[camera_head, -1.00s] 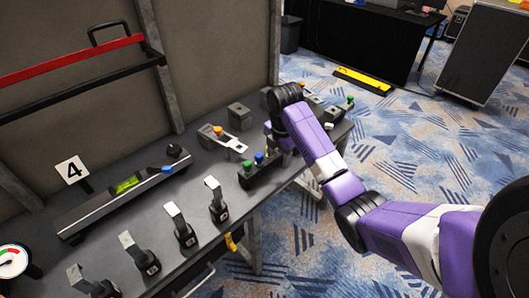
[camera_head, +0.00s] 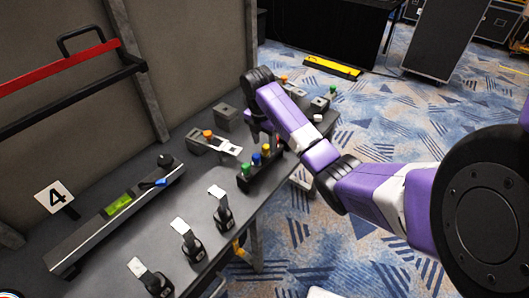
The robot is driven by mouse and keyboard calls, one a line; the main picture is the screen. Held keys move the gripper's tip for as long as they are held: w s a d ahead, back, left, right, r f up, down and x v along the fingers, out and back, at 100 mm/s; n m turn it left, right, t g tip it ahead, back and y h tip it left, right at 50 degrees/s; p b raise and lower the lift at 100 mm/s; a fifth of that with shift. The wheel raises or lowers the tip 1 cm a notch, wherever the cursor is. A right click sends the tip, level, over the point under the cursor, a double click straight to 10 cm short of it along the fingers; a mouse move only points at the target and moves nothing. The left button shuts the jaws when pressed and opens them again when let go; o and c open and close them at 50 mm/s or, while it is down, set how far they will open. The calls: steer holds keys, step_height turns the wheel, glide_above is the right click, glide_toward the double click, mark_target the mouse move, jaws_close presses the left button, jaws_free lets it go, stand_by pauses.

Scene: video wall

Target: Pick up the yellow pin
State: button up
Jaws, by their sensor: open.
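The yellow pin (camera_head: 266,149) stands upright in a dark pin rack (camera_head: 262,176) on the grey workbench. Green (camera_head: 245,168) and blue (camera_head: 256,159) pins stand nearer than it, and a reddish pin (camera_head: 279,142) stands beyond it in the same row. My gripper (camera_head: 258,134) is open, points down and is above and slightly behind the rack, apart from the yellow pin. The fingertips are small and partly hidden by my purple arm.
An orange-topped fixture (camera_head: 208,135) and a grey block (camera_head: 225,112) lie left of the gripper. Several upright clamps (camera_head: 222,215) line the front edge. A long rail with a green level (camera_head: 118,206) lies at left. More fixtures stand beyond my arm.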

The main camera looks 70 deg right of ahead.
mark_target(266, 146)
steer(key=f, duration=0.4)
steer(key=shift+s+d+f, duration=0.15)
steer(key=shift+s+d, duration=0.05)
steer(key=shift+d, duration=0.15)
jaws_close()
